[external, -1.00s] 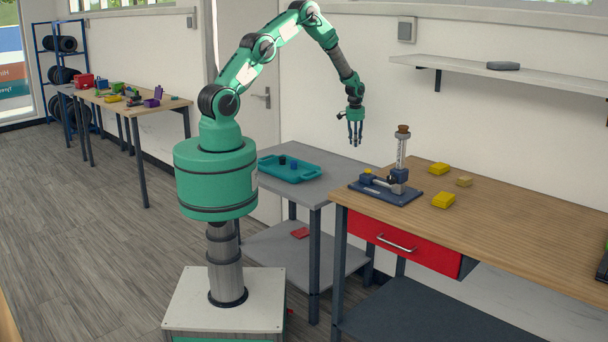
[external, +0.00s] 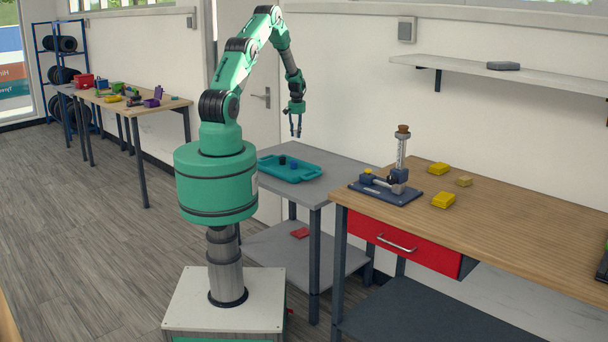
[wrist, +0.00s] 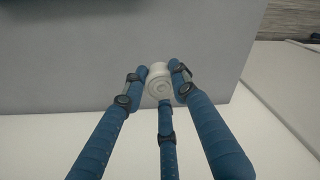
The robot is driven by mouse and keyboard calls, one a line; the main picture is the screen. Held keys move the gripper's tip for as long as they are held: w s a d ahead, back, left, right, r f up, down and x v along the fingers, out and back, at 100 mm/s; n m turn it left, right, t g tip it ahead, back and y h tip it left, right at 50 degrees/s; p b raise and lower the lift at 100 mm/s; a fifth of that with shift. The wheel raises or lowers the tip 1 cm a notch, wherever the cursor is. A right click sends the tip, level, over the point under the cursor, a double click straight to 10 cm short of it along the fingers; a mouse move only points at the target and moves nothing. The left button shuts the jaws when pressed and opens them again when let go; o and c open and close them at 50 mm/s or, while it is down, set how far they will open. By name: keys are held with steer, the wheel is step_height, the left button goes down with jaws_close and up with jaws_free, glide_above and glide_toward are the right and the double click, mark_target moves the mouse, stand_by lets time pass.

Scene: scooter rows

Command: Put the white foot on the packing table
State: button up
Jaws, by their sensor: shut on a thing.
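My gripper (external: 297,132) points down, above the back part of a grey table (external: 335,174) that carries a teal tray. In the wrist view its three blue fingers close around the white foot (wrist: 159,83), a small round white piece with a ringed face. The foot is held at the fingertips, apart from the surface below. In the external view the foot is too small to make out. No label shows which table is the packing table; the grey table and a wooden workbench (external: 530,213) stand side by side.
The teal tray (external: 306,177) holds small dark pieces. On the workbench stand a dark blue fixture (external: 400,178) with an upright post and several yellow blocks (external: 444,200). The wall is close behind the grey table. A shelf (external: 455,72) hangs above the workbench.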

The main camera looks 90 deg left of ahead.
steer(key=s+a+n, duration=0.2)
steer(key=s+a, duration=0.2)
steer(key=s, duration=1)
steer(key=shift+f+b, duration=0.3)
steer(key=shift+f, duration=0.05)
steer(key=shift+f, duration=3.15)
steer(key=shift+f, duration=0.1)
steer(key=shift+f, duration=1.8)
steer(key=shift+f+b, duration=0.1)
steer(key=shift+b, duration=0.2)
steer(key=o, duration=1.1)
steer(key=shift+r, duration=0.2)
